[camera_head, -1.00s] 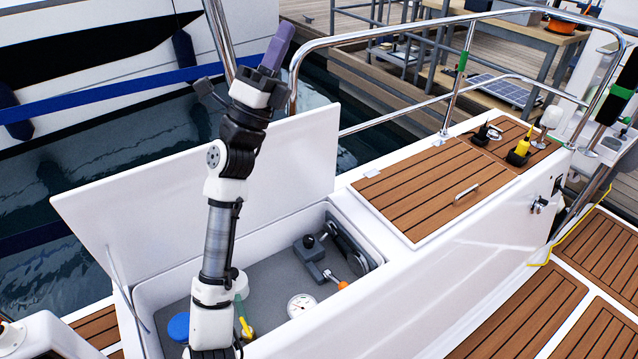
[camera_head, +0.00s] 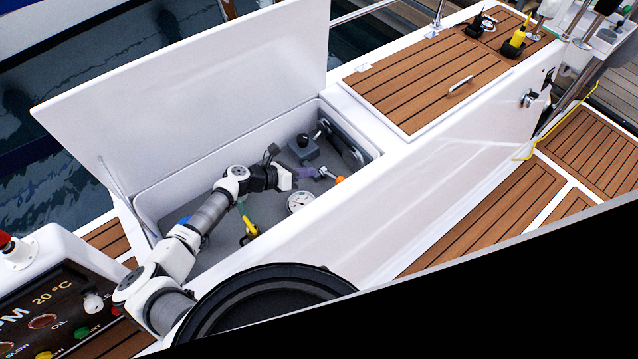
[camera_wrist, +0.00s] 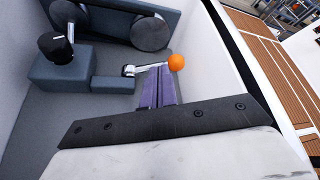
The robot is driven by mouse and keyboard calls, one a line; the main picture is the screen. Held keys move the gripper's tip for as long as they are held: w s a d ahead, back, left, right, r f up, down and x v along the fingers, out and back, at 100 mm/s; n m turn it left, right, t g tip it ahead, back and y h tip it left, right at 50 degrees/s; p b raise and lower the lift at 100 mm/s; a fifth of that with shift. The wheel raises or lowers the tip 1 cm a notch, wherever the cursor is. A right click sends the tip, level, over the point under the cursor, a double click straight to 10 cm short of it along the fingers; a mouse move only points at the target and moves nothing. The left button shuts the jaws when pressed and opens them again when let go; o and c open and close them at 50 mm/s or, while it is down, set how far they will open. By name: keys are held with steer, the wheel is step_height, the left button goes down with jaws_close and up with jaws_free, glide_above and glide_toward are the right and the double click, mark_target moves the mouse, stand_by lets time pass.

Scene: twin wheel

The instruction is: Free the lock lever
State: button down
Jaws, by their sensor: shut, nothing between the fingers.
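A small lever with an orange ball knob (camera_head: 339,179) is inside the open white locker, near its right wall. In the wrist view the orange knob (camera_wrist: 176,62) tops a short metal arm (camera_wrist: 130,70) beside the grey block. My gripper (camera_head: 310,172), with purple fingers, is down in the locker just left of the orange knob. In the wrist view my gripper (camera_wrist: 158,80) is shut with nothing held, its tips at the metal arm. Whether they touch it I cannot tell. Part of the metal arm is hidden behind the fingers.
A grey block with a black knob (camera_wrist: 58,46) and a panel with round discs (camera_wrist: 150,33) stand close by. A round white gauge (camera_head: 299,201) and a yellow-handled item (camera_head: 249,234) are on the locker floor. The raised lid (camera_head: 190,95) stands behind my arm.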

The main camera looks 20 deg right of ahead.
steer(key=shift+g+y, duration=0.4)
steer(key=a+f, duration=0.1)
steer(key=s+f, duration=0.1)
steer(key=s+a+f, duration=0.1)
steer(key=f, duration=0.1)
steer(key=shift+s+a, duration=0.1)
steer(key=shift+a, duration=0.2)
steer(key=shift+d, duration=0.15)
steer(key=shift+d+f, duration=0.1)
steer(key=shift+d, duration=0.2)
steer(key=x, duration=0.9)
steer(key=shift+p, duration=0.4)
